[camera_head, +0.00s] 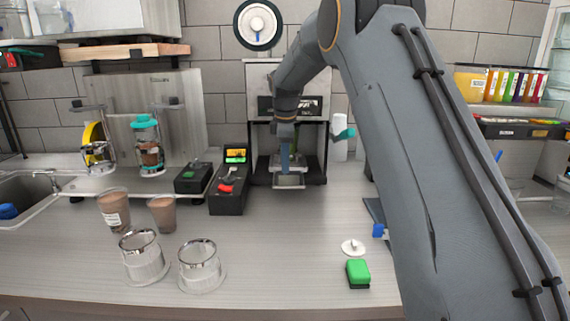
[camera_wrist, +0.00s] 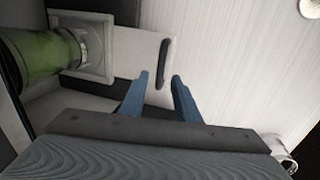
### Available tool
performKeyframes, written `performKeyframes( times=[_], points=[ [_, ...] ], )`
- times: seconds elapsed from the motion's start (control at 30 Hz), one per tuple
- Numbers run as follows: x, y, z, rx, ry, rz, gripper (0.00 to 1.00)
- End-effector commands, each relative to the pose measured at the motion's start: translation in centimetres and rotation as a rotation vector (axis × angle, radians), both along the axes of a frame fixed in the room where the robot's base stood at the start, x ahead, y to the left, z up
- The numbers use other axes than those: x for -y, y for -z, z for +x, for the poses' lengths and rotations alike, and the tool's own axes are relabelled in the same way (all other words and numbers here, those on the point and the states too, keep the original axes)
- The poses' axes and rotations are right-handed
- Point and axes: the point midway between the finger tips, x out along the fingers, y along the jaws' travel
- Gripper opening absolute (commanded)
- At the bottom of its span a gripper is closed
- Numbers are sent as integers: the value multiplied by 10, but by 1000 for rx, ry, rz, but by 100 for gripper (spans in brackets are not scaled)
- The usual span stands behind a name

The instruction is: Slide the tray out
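The cup sealer (camera_head: 257,78) stands against the back wall. Its pale tray (camera_head: 290,182) shows low at its front opening. In the wrist view the tray (camera_wrist: 128,66) is a light plate with a dark upright handle bar (camera_wrist: 165,55) at its right edge. My gripper (camera_wrist: 161,76) is open, its two blue fingers apart, with the near end of the bar appearing between the tips; contact cannot be told. A green-looking cup (camera_wrist: 40,55) lies toward the left, by the tray's square holder. In the head view my gripper (camera_head: 285,157) is in front of the sealer.
A black box with a small screen (camera_head: 228,190) stands left of the sealer. Two brown-filled cups (camera_head: 114,210) and two clear containers (camera_head: 143,257) are at the front left. A green block (camera_head: 358,272) and white disc (camera_head: 352,247) lie front right. The counter before the tray is clear.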

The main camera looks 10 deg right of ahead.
Motion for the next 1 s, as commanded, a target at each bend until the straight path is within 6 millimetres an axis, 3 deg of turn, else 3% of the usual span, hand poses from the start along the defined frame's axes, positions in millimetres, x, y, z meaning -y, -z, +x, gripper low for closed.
performKeyframes(
  times=[0.2,0.5,0.7,1.0],
  points=[
    [0,19,4,0,-1,0,29],
    [0,22,5,1,-1,1,29],
    [0,22,5,1,-1,1,0],
    [-4,22,2,1,-5,0,0]
  ],
)
